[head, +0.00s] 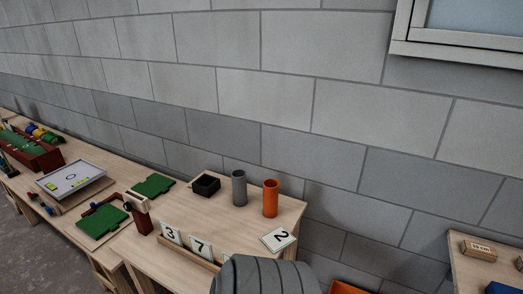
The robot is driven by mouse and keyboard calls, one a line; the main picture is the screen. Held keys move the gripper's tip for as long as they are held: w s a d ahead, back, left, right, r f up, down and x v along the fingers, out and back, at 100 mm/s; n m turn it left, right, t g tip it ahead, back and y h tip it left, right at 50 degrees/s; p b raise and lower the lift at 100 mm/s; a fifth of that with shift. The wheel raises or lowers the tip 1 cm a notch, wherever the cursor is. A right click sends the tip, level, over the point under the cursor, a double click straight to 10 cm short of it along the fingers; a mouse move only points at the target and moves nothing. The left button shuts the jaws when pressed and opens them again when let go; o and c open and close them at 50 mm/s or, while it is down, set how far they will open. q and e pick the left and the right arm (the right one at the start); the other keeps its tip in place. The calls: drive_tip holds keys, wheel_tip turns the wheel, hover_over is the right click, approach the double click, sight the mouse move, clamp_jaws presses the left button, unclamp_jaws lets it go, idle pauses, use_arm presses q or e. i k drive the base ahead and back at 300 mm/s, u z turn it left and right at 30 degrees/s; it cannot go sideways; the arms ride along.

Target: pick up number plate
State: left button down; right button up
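A white number plate with a 2 (279,239) lies at the right front edge of the wooden table in the head view. A plate with a 3 (171,233) and a plate with a 7 (200,246) stand side by side in a light wooden rack (182,253) at the table's front. Another white plate edge shows to the right of the 7; its number is hidden. A large grey ribbed form covers the rack's right end. Neither of my grippers is in view.
An orange cylinder (270,198), a grey cylinder (239,188) and a black open box (206,186) stand behind the plates. Green boards (153,186) lie to the left. A block wall rises behind. Another table (470,266) stands at the right, across a gap.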

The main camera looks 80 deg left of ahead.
sight(279, 238)
drive_tip(key=u, duration=0.6)
drive_tip(key=i, duration=0.8)
drive_tip(key=u, duration=0.85)
